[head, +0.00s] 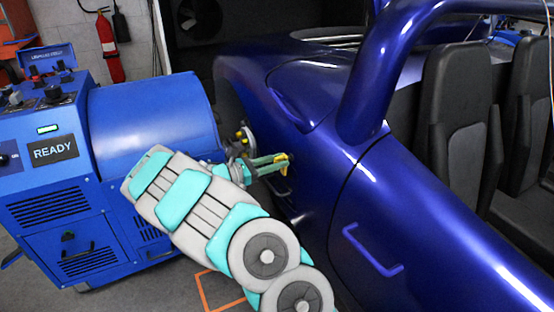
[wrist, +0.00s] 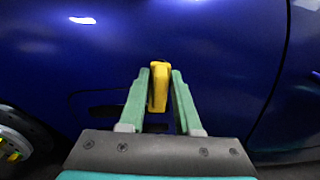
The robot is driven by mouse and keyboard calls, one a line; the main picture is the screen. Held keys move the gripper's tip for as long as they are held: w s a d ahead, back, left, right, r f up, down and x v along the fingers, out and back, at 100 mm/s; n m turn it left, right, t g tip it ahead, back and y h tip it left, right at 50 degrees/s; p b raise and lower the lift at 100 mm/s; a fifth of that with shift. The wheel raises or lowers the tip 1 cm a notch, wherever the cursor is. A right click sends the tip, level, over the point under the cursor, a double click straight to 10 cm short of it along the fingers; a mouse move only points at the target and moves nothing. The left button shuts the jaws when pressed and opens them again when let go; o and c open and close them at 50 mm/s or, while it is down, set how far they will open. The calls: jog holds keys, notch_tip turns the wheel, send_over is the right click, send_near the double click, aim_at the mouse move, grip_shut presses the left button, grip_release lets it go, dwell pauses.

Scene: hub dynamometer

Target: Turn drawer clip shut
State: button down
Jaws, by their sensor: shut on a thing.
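My gripper (head: 283,161) is in front of the blue car's side, to the right of the blue machine's drum. Its green fingers are shut on a yellow piece (wrist: 158,88), which sticks out a little past the fingertips in the wrist view. I cannot tell whether the yellow piece touches the car body behind it.
The blue car (head: 400,215) fills the right side, with a blue side handle (head: 372,252) and black seats (head: 455,105). Grey floor (head: 150,295) shows below. A red extinguisher (head: 108,50) hangs behind.

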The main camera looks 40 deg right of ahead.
jog(key=shift+n, duration=0.6)
jog(key=c, duration=0.8)
grip_release()
jog(key=shift+c, duration=0.2)
jog(key=shift+a, duration=0.1)
jog(key=v, duration=0.7)
jog(key=shift+a+b, duration=0.3)
jog(key=shift+b, duration=0.1)
